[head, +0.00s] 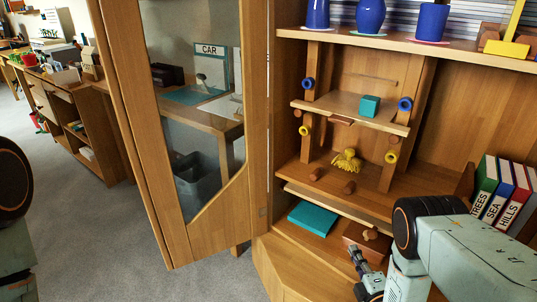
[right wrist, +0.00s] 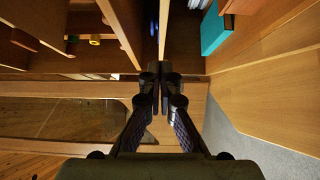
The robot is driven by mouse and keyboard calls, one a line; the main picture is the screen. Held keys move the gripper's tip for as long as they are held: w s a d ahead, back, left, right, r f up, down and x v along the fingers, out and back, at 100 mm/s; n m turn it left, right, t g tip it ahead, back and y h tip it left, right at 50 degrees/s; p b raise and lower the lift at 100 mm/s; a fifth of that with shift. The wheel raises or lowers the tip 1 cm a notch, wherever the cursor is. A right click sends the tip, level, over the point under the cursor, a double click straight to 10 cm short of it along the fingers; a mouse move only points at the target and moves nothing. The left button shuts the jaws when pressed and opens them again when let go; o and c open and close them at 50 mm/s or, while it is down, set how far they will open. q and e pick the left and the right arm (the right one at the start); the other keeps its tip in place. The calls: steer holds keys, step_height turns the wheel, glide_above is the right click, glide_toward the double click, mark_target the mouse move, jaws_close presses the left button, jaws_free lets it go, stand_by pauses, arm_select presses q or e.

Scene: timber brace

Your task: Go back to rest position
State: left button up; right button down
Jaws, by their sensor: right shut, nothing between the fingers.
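My right gripper (head: 357,258) is in front of the lower part of the wooden cabinet, beside a small brown box with a round knob (head: 369,238). In the right wrist view its fingers (right wrist: 166,78) are together with nothing between them. The timber frame (head: 350,105) stands in the cabinet, with blue rings (head: 405,104) and yellow rings (head: 391,157) on its posts. A teal block (head: 370,106) sits on its upper board. A yellow figure (head: 347,161) is on the shelf below. My left gripper is out of view; only part of my left arm shows at the left edge.
A glass-panelled cabinet door (head: 165,215) stands open at left. A teal slab (head: 313,218) lies on the low shelf, also in the right wrist view (right wrist: 213,28). Blue pots (head: 370,16) are on the top shelf, books (head: 500,195) at right. Carpet (head: 95,230) is clear at left.

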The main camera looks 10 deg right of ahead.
steer(key=s+f+m+g, duration=0.2)
steer(key=f+m, duration=0.1)
steer(key=s+a+f+m+g, duration=0.1)
steer(key=s+f+m+g, duration=0.1)
steer(key=s+f, duration=0.1)
steer(key=s+f+m+g, duration=0.2)
steer(key=s+f+m, duration=0.1)
steer(key=shift+s+a+f+m+g, duration=0.2)
steer(key=shift+a+f+m+g, duration=0.1)
steer(key=shift+a+f, duration=0.1)
steer(key=s+a+r+m+g+p, duration=0.1)
steer(key=s+a+m+g, duration=0.2)
steer(key=s, duration=0.5)
steer(key=s+a+r+m+g+y+p, duration=0.1)
steer(key=s+a+r+m+g, duration=0.2)
steer(key=s, duration=0.4)
steer(key=s+a+m+g, duration=0.3)
steer(key=s+a+g, duration=0.1)
steer(key=s, duration=0.4)
step_height(320, 180, up, 9)
steer(key=s+a+g+p, duration=0.1)
steer(key=a+p, duration=0.1)
steer(key=shift+s+a, duration=0.1)
steer(key=shift+s, duration=0.05)
